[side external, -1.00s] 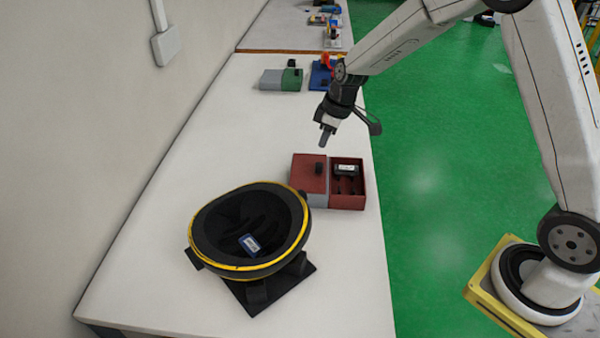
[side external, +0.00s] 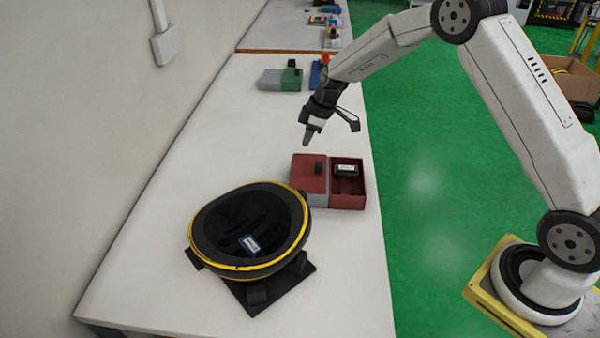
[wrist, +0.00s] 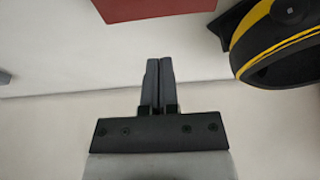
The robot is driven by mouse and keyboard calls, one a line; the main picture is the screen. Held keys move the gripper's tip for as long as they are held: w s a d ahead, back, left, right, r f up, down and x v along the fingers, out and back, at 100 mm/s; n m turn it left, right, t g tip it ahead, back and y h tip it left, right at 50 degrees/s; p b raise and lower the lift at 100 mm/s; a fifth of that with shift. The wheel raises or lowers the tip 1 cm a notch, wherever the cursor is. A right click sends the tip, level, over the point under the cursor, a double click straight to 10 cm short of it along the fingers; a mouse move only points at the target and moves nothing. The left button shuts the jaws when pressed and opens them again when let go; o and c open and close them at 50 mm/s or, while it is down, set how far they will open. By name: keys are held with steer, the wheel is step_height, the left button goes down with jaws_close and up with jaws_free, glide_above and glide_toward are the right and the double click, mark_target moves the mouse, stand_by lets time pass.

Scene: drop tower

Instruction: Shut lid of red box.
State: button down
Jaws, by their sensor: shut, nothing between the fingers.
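The red box (side external: 348,202) stands on the white table with its right part open. A black item with a white label (side external: 346,170) lies inside. Its red lid (side external: 305,180), with a black knob (side external: 319,168), sits to the left of the opening, above a grey part. My gripper (side external: 307,138) is shut and empty, above the table and behind the lid in the side view. In the wrist view the closed fingers (wrist: 158,68) point toward a red surface (wrist: 150,8) at the top edge, apart from it; I cannot tell whether this is lid or box.
A black bowl with a yellow rim (side external: 193,240) stands on a black base in front of the box; it also shows in the wrist view (wrist: 262,35). A green and grey box (side external: 290,80) and a blue object (side external: 316,75) stand farther back. The table's left side is clear.

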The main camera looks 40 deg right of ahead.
mark_target(307, 172)
steer(key=x, duration=0.8)
steer(key=shift+s+d+f, duration=0.1)
steer(key=shift+f, duration=0.1)
steer(key=shift+s+d, duration=1.25)
steer(key=s+d, duration=0.8)
steer(key=shift+s+d, duration=0.15)
steer(key=shift+s, duration=0.05)
